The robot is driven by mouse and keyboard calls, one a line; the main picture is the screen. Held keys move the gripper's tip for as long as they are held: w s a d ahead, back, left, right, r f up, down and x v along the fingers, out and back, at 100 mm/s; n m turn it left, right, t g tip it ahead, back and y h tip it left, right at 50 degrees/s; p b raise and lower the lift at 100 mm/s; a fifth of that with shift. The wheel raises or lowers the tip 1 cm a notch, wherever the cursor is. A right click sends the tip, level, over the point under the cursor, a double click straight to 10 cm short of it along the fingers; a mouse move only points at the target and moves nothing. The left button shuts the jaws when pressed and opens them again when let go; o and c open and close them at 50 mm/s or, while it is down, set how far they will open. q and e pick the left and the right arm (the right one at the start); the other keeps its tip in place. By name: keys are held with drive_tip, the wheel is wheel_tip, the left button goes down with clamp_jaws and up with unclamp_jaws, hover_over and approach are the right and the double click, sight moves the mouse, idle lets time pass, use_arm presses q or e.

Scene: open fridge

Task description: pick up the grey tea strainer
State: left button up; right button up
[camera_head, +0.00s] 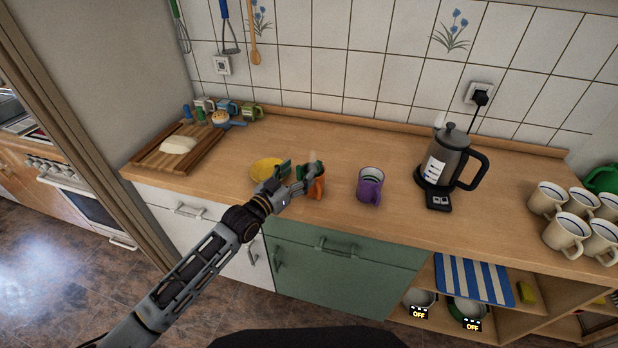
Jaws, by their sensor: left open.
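My left gripper (298,170) is open over the counter, with its fingers at the rim of an orange mug (319,187) and partly covering it. A small pale tip shows just above the mug; I cannot tell what it is. I cannot clearly make out a grey tea strainer; it may be hidden by the gripper or too small to tell. A yellow dish (262,169) lies just left of the gripper. A purple mug (370,187) stands upright to the right, apart from the gripper. My right gripper is not in view.
A kettle-like press (446,160) stands right of the purple mug. Several cream mugs (567,232) crowd the right end. A cutting board (150,160) with a pale loaf and several small mugs (228,107) are at the left. The back middle of the counter (360,142) is clear.

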sight(308, 166)
use_arm(q)
drive_tip(key=shift+d, duration=0.1)
idle(0.3)
drive_tip(key=shift+f+p+x, duration=0.1)
drive_tip(key=shift+p+x, duration=0.15)
drive_tip(key=shift+x, duration=1.05)
drive_tip(key=shift+f+p+x, duration=0.15)
drive_tip(key=shift+p+x, duration=0.05)
drive_tip(key=shift+x, duration=1.05)
drive_tip(key=c, duration=1.4)
drive_tip(key=shift+r, duration=0.1)
wheel_tip(308, 166, up, 10)
drive_tip(key=shift+b, duration=0.35)
